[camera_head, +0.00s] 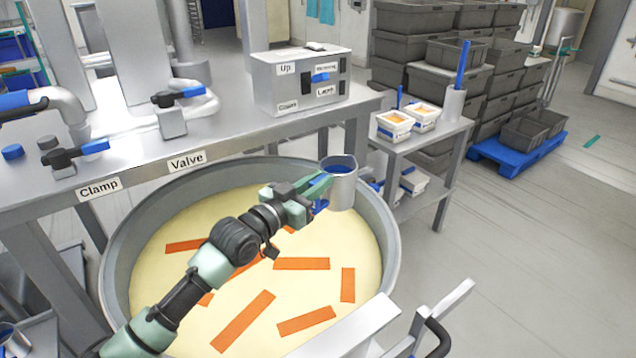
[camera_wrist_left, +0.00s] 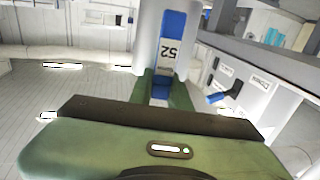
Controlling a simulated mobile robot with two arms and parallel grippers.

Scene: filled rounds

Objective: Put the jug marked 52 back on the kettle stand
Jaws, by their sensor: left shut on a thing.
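The jug (camera_head: 343,188) is a light grey metal cup with a blue inside. In the left wrist view the jug (camera_wrist_left: 169,50) shows the number 52 on a white label across a blue band. My left gripper (camera_head: 322,187) is shut on its side and holds it raised, over the right inner side of the big round vat in the head view. The green fingers (camera_wrist_left: 156,88) meet the jug in the wrist view. No stand is labelled as the kettle stand; a small grey side table (camera_head: 447,140) stands right of the vat. My right gripper is not in view.
The vat (camera_head: 388,235) holds pale yellow stuff with several orange strips. Behind it is a metal bench (camera_head: 235,137) with valve handles and a control box (camera_head: 301,80). White cartons (camera_head: 394,125) and a grey holder (camera_head: 453,104) with a blue stick occupy the side table. Crates are stacked behind.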

